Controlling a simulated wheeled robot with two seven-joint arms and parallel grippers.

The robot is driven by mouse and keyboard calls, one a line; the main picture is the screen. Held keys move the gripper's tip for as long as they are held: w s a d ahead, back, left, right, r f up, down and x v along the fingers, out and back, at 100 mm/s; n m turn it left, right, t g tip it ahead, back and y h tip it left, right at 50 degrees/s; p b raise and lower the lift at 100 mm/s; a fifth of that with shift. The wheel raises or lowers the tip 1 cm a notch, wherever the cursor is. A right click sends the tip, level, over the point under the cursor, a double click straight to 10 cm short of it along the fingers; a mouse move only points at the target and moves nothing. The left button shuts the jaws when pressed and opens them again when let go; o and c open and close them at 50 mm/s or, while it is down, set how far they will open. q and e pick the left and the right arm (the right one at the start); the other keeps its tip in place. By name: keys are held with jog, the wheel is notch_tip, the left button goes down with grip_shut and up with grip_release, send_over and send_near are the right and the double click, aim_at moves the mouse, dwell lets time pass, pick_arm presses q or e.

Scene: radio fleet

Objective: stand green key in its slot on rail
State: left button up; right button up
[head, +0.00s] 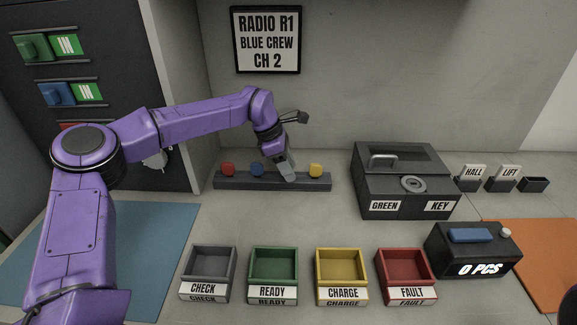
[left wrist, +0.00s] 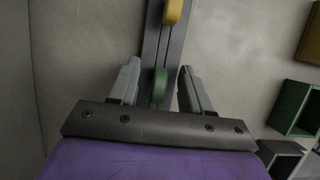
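The dark rail (head: 240,182) lies along the back of the counter with a red key (head: 228,169), a blue key (head: 256,169) and a yellow key (head: 316,170) standing on it. My left gripper (head: 288,174) is down at the rail between the blue and yellow keys. In the left wrist view the green key (left wrist: 160,84) is at the rail (left wrist: 151,48), between the two open fingers, with a gap on each side. The yellow key (left wrist: 173,11) shows farther along. The gripper hides the green key in the head view. My right gripper is not in view.
A dark box (head: 405,185) labelled GREEN KEY stands right of the rail. In front are the CHECK (head: 208,291), READY (head: 273,290), CHARGE (head: 342,292) and FAULT (head: 408,292) trays. A dark unit (head: 455,255) reads 0 PCS. Counter between rail and trays is clear.

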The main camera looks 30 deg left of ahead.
pick_arm(q)
jog(key=b+v, duration=0.1)
jog(key=v, duration=0.9)
jog(key=shift+r, duration=0.25)
jog(key=shift+d, duration=0.1)
